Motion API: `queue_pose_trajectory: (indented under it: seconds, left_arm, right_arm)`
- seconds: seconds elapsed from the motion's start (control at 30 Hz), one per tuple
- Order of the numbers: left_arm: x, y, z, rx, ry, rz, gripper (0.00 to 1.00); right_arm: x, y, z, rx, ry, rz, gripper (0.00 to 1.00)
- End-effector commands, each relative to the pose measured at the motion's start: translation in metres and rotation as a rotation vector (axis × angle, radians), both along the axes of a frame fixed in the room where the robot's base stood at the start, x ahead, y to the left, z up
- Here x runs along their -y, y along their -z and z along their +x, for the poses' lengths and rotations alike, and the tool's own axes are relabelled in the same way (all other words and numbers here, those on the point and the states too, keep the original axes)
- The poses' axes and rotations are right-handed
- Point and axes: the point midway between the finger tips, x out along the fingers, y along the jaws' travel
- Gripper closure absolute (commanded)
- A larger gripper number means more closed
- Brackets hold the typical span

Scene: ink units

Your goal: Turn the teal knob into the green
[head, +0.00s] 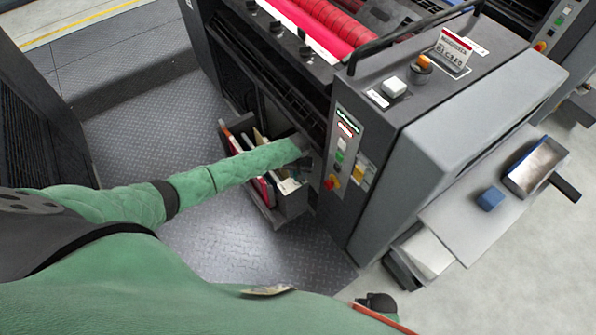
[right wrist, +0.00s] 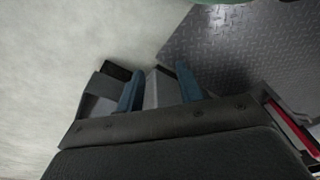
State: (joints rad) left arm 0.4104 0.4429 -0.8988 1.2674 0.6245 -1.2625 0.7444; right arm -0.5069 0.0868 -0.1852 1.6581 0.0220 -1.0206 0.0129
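I cannot pick out a teal knob in either view. In the head view, several dark knobs (head: 276,26) line the machine's upper left edge, and an orange-topped knob (head: 424,63) sits on its top. A narrow panel (head: 346,122) on the near side carries a green-and-red label and small coloured buttons. My left gripper (head: 303,168) is at the machine's side, left of that panel, small and partly hidden; its fingers are unclear. My right gripper (right wrist: 160,90) shows in the right wrist view, its blue-tipped fingers apart, with a light grey thing visible between them, apparently not gripped.
A rack (head: 281,206) with folders stands below my left gripper. Red rollers (head: 322,20) run along the machine's top. On the right, a shelf (head: 470,225) bears a blue block (head: 490,199) and a metal tray (head: 556,153). Patterned floor plate (head: 215,255) lies open left of the machine.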

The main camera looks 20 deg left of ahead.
Motion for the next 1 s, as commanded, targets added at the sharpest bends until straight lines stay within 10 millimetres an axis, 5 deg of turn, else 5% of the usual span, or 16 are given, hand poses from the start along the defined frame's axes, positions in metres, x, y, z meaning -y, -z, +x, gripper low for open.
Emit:
queue_pose_trajectory:
  seconds: [0.33, 0.87, 0.9, 1.0]
  left_arm:
    - [0.000, -0.001, 0.000, -0.001, -0.105, 0.000, 0.89]
    - [0.000, 0.000, 0.000, 0.000, -0.121, 0.001, 0.89]
    - [0.000, 0.000, 0.000, 0.000, -0.121, 0.001, 0.60]
    - [0.000, 0.000, 0.000, 0.000, -0.121, 0.001, 0.44]
  right_arm:
    - [0.006, 0.029, -0.002, 0.018, -0.004, -0.008, 0.64]
    - [0.007, 0.034, -0.001, 0.024, -0.005, -0.009, 0.64]
    - [0.007, 0.034, -0.001, 0.024, -0.005, -0.009, 0.64]
    - [0.007, 0.033, 0.000, 0.025, -0.005, -0.008, 0.64]
